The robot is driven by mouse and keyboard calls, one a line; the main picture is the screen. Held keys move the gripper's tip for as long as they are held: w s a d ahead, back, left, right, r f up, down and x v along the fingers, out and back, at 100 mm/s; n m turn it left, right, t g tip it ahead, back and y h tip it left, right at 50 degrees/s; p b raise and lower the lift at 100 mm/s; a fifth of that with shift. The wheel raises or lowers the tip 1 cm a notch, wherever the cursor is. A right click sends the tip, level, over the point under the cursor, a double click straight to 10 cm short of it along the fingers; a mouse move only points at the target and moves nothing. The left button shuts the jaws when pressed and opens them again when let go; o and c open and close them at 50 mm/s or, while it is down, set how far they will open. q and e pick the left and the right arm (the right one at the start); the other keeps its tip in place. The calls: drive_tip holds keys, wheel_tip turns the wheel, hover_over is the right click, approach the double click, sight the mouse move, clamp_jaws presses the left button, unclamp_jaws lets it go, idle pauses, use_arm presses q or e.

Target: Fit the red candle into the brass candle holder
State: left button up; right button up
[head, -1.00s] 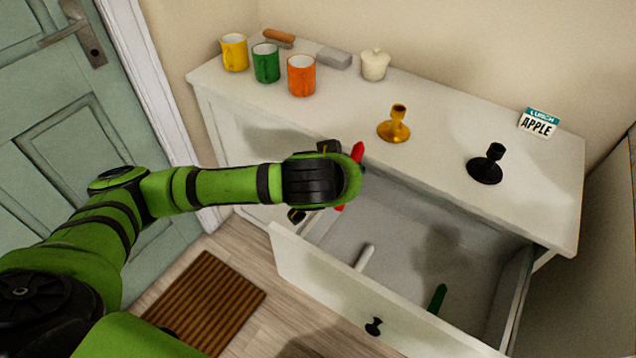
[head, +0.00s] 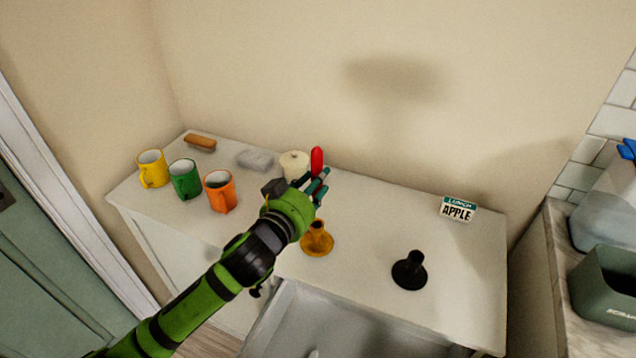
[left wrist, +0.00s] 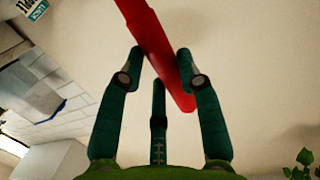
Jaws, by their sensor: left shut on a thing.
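The red candle (head: 317,160) is in my left gripper (head: 318,184), held upright above the dresser top in the head view. In the left wrist view the red candle (left wrist: 158,48) lies slantwise between the fingers of my left gripper (left wrist: 160,78), which is shut on it. The brass candle holder (head: 317,240) stands upright on the dresser top, just below my left gripper in the picture and partly hidden by it. The candle is apart from the holder. My right gripper is not in view.
A black candle holder (head: 409,271) stands to the right on the dresser top (head: 350,270). A cream pot (head: 294,164) is behind my left gripper. Yellow (head: 152,168), green (head: 185,179) and orange (head: 220,191) mugs stand left. The drawer (head: 330,325) below is open.

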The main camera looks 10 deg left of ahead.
use_arm(q)
drive_tip(key=b, duration=0.4)
hover_over(317, 234)
drive_tip(key=shift+f, duration=3)
drive_tip(key=shift+s+a, duration=0.1)
drive_tip(key=shift+a, duration=0.05)
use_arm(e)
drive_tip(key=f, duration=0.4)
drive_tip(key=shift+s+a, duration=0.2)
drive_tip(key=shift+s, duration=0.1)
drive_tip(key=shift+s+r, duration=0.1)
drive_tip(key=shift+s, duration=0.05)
use_arm(q)
drive_tip(key=shift+p, duration=0.8)
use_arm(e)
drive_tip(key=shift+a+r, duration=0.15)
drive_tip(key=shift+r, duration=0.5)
use_arm(q)
drive_tip(key=shift+f+b, duration=0.9)
drive_tip(key=shift+f, duration=0.6)
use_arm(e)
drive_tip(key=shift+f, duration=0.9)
use_arm(q)
drive_tip(key=o, duration=1.2)
